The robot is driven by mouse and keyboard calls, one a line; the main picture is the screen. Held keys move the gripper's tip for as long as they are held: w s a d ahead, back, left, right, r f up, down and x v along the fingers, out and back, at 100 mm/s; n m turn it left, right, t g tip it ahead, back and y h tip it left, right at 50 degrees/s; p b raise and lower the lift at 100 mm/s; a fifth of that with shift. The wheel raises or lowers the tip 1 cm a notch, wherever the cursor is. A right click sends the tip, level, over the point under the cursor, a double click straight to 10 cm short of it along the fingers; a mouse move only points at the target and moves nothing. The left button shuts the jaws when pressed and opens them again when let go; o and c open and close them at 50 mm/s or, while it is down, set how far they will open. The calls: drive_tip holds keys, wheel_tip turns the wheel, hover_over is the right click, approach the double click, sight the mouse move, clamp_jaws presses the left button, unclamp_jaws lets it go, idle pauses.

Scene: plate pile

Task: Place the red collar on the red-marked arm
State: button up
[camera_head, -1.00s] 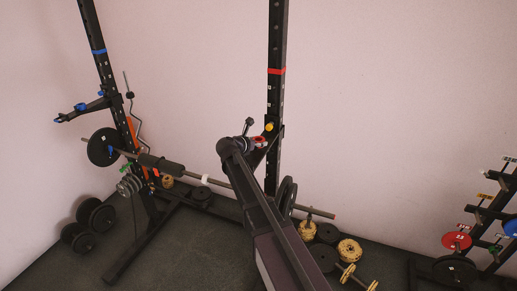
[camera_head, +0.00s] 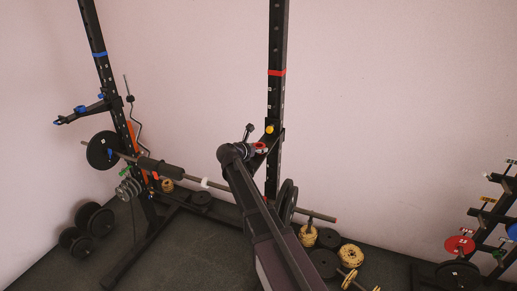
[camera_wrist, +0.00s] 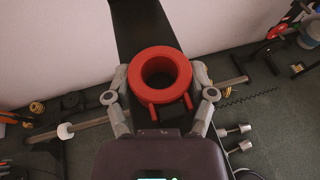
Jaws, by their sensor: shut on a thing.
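The red collar (camera_wrist: 160,60) is a thick ring with short red prongs on its near side. In the wrist view my gripper (camera_wrist: 160,88) has a grey finger on each side and is shut on it. A black arm or post (camera_wrist: 145,22) runs behind the collar; I cannot tell whether the ring is around it or only in front of it. In the head view the collar (camera_head: 261,147) shows as a small red patch beside the right upright (camera_head: 275,105), which has a red band (camera_head: 277,73). My own arm hides much of the right rack arm.
A yellow knob (camera_head: 269,129) sits just above the collar. A loaded barbell (camera_head: 218,185) crosses the rack. The left upright carries a blue-marked arm (camera_head: 78,112). Weight plates (camera_head: 350,255) lie on the floor by the rack, and a plate stand (camera_head: 480,235) is at right.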

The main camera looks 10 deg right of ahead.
drive_tip(key=shift+s+f, duration=0.1)
drive_tip(key=shift+f, duration=0.1)
drive_tip(key=shift+c, duration=0.4)
drive_tip(key=o, duration=1.2)
drive_tip(key=shift+r, duration=0.2)
drive_tip(key=shift+r+p, duration=0.4)
drive_tip(key=shift+p, duration=0.15)
drive_tip(key=p+v, duration=0.4)
drive_tip(key=v, duration=0.8)
